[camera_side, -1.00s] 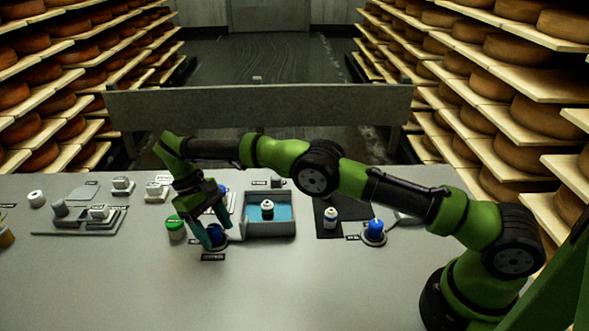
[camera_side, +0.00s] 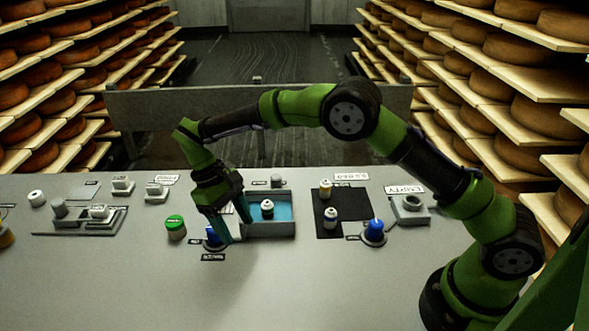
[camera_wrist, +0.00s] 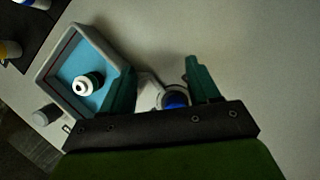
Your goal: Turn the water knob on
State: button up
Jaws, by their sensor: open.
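In the wrist view my gripper (camera_wrist: 158,72) is open and empty. The blue knob (camera_wrist: 175,100) shows between the fingers, close to the gripper's dark crossbar, which covers part of it. Which way the knob is turned cannot be told. A small white-topped bottle (camera_side: 267,208) stands in the basin.
A second blue knob (camera_side: 375,231) and a dark mat (camera_side: 352,201) with two small bottles lie right of the basin. White fixtures (camera_side: 99,212) sit at the left. The table front is clear.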

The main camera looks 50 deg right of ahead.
jog(key=s+d, duration=0.1)
jog(key=s, duration=0.2)
jog(key=s+d, duration=0.1)
jog(key=s, duration=0.2)
jog(key=s+d+r, duration=0.1)
jog(key=s, duration=0.2)
jog(key=shift+s+d, duration=0.1)
jog(key=shift+d, duration=0.3)
jog(key=shift+s, duration=0.15)
jog(key=shift+f, duration=0.3)
jog(key=s+d+r+m+t+y, duration=0.1)
jog(key=s+d+r+m+t, duration=0.2)
jog(key=r, duration=0.6)
jog(key=s+d+r+m+t+y, duration=0.2)
jog(key=s+d+r+m+t, duration=0.1)
jog(key=s+d+r+t, duration=0.5)
jog(key=shift+s+d+r+t, duration=0.15)
jog(key=shift+s+r+t, duration=0.15)
jog(key=shift+r, duration=0.3)
